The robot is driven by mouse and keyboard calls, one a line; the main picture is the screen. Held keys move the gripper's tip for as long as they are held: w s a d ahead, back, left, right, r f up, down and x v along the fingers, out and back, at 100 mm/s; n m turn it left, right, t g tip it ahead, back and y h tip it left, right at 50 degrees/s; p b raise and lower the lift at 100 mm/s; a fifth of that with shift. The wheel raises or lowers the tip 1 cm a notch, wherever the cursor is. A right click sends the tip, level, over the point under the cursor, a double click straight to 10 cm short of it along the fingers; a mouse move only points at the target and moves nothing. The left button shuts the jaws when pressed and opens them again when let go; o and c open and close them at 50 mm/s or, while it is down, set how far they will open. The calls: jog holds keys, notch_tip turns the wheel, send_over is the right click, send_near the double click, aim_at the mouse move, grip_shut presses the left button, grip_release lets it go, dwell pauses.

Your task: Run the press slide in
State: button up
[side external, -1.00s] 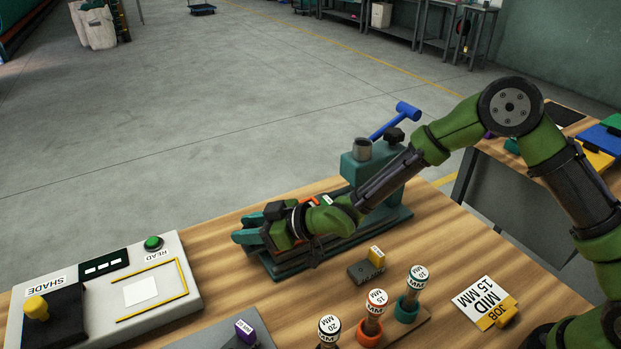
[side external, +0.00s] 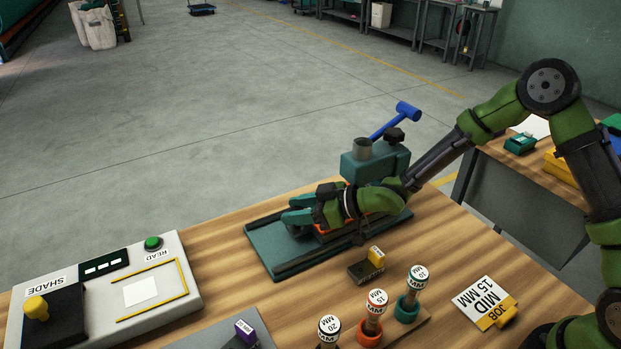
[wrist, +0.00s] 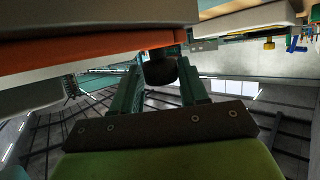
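The press has a teal base with dark rails (side external: 268,252), a teal head (side external: 362,170) and a blue lever (side external: 406,111). The orange-edged slide (side external: 326,237) is on the rails close to the head, partly hidden by my arm. Its orange edge (wrist: 85,48) also crosses the wrist view. My gripper (side external: 291,216) lies low over the slide with its teal fingers pointing left. In the wrist view, a round black knob (wrist: 161,71) sits between the fingertips, which close around both its sides.
A small dark block with a yellow tag (side external: 376,257) stands in front of the press. Several labelled plugs (side external: 376,300) stand on a rack nearer. The shade reader (side external: 190,295) is at left, and a job card (side external: 481,297) lies at right.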

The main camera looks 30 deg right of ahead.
jog(key=shift+o, duration=1.4)
jog(key=shift+d, duration=0.1)
jog(key=shift+w+r, duration=0.1)
jog(key=shift+r, duration=0.3)
notch_tip(320, 180, up, 3)
jog(key=shift+f, duration=0.1)
jog(key=s+d, duration=0.3)
jog(key=s, duration=0.4)
jog(key=s+d+r, duration=0.1)
jog(key=s+d, duration=0.2)
jog(key=s, duration=0.5)
jog(key=shift+r, duration=0.2)
